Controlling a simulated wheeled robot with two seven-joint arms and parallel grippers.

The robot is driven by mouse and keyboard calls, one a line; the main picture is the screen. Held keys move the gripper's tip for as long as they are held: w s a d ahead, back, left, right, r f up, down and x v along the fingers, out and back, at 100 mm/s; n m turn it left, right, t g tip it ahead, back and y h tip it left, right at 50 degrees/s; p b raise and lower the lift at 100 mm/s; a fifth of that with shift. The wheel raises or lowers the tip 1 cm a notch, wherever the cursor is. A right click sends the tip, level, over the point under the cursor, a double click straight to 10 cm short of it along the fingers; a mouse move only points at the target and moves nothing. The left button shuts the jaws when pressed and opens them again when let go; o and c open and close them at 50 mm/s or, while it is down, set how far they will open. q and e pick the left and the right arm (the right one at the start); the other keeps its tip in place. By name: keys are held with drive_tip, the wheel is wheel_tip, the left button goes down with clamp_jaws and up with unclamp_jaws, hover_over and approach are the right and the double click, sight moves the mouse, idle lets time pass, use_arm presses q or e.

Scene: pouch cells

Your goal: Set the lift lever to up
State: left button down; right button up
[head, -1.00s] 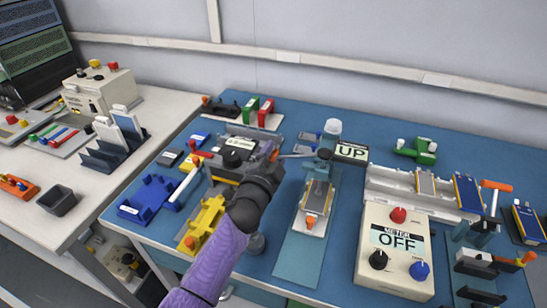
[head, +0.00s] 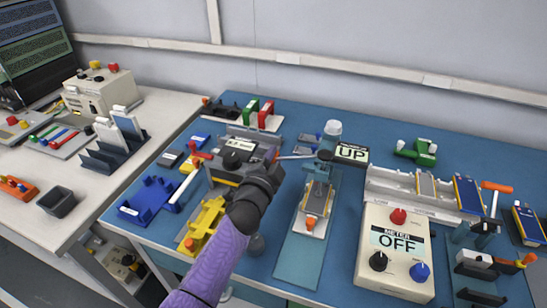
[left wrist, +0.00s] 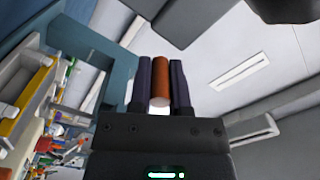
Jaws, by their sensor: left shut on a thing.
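The lift sign (head: 352,153) reads UP and stands behind the lift stand (head: 313,205). The lever's thin grey rod (head: 296,157) runs left from the stand's top, roughly level, to my left gripper (head: 270,158). In the left wrist view my left gripper (left wrist: 161,62) is shut on an orange-brown cylindrical handle (left wrist: 160,82), with one dark finger on each side. In the head view the handle is hidden by my gripper and wrist. My right gripper is not in view.
A cream meter box (head: 394,250) reading OFF stands to the right. A grey unit with a white display (head: 241,145) sits behind my left wrist. A yellow holder (head: 205,222) and a blue holder (head: 148,198) lie left of my arm. A white-lidded jar (head: 333,128) stands behind the lift.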

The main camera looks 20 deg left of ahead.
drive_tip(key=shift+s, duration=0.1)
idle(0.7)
use_arm(q)
drive_tip(key=shift+a+r+m+p, duration=0.2)
drive_tip(key=shift+r+m+p, duration=0.6)
drive_tip(key=shift+m, duration=0.3)
wheel_tip(320, 180, up, 2)
drive_tip(key=m+p, duration=0.1)
drive_tip(key=m, duration=0.2)
drive_tip(key=shift+r+p, duration=0.1)
drive_tip(key=shift+p, duration=0.2)
drive_tip(key=shift+r+m+p, duration=0.3)
drive_tip(key=shift+r+m, duration=0.1)
drive_tip(key=shift+m, duration=0.2)
drive_tip(key=shift+d+r+m+p, duration=0.2)
drive_tip(key=shift+r+m+p, duration=0.15)
drive_tip(key=shift+m, duration=0.35)
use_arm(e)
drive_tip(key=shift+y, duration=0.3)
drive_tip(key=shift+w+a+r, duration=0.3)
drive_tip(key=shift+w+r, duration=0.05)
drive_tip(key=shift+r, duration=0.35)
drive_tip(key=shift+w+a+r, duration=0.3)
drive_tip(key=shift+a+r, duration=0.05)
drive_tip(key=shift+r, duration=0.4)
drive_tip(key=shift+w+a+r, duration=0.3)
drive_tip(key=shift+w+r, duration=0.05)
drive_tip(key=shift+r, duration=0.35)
